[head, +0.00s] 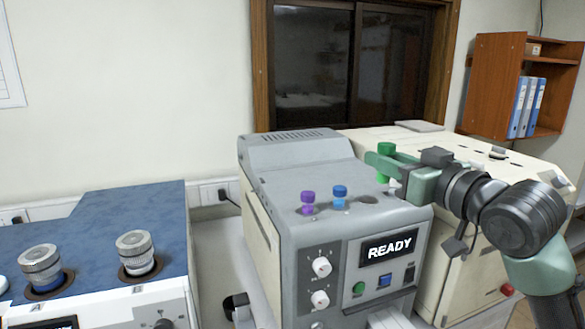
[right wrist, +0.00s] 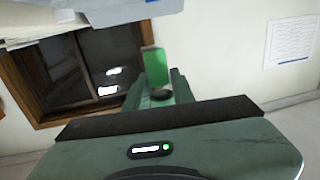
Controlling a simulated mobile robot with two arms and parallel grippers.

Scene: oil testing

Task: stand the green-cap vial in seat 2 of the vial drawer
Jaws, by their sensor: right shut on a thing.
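The green-cap vial (head: 385,148) is held by my right gripper (head: 384,164), above the top of the grey machine (head: 290,170) with the READY display. Its green cap shows above the finger, with green also visible just below. In the right wrist view the green-cap vial (right wrist: 154,66) stands between the fingers of my right gripper (right wrist: 160,90), which are shut on it. I cannot make out the vial drawer or its seat 2 in these views. My left gripper is not in view.
A purple-cap vial (head: 308,200) and a blue-cap vial (head: 340,194) stand in the grey machine's top; a dark open hole (head: 367,198) lies to their right. A blue-topped machine (head: 110,225) with silver knobs is at left. A cream machine (head: 480,240) stands behind my right arm.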

